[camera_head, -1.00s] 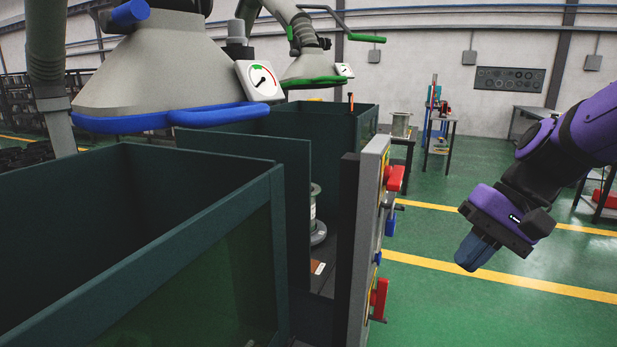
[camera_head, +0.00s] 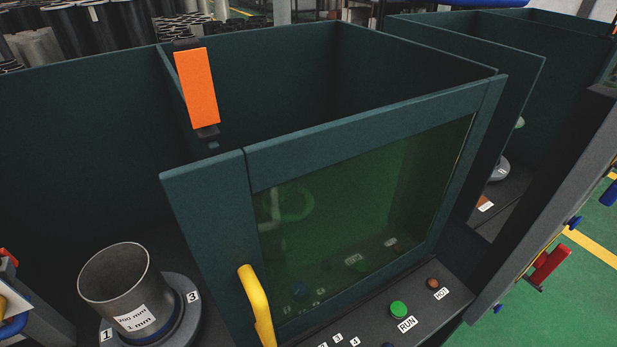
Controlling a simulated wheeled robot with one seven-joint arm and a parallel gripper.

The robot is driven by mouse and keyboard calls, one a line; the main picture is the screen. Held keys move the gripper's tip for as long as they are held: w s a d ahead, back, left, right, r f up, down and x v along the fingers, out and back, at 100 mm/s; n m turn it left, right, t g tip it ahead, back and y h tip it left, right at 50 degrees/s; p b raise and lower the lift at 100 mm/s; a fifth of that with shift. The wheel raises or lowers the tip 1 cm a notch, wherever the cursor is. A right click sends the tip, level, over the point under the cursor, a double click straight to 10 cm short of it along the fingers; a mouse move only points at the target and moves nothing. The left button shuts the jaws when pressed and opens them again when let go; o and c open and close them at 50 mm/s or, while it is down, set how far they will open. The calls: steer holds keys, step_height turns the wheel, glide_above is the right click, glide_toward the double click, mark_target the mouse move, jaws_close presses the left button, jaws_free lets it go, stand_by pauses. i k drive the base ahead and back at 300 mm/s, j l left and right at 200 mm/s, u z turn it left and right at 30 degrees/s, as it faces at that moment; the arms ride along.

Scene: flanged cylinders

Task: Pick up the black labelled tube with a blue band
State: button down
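A dark grey, open-topped tube (camera_head: 122,290) stands upright at the lower left. It has a white label reading about "200 mm 1 mm", partly hard to read. A blue band shows around its foot, where it meets a round grey flange (camera_head: 186,318) marked 1 and 3. The bottom of the flange is cut off by the picture's edge. My gripper is not in this view, and nothing of mine is seen touching the tube.
A dark green enclosure with a tinted window (camera_head: 365,215) stands right of the tube, with a yellow handle (camera_head: 256,305) on its near edge. An orange panel (camera_head: 197,88) rises behind. A green RUN button (camera_head: 399,309) sits on the front ledge. Dark walls stand behind the tube.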

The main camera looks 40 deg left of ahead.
mark_target(122, 283)
steer(key=l+u, duration=0.1)
steer(key=u, duration=0.7)
steer(key=j+u, duration=0.1)
steer(key=u, duration=1.55)
steer(key=i+l+u, duration=0.15)
steer(key=k, duration=0.05)
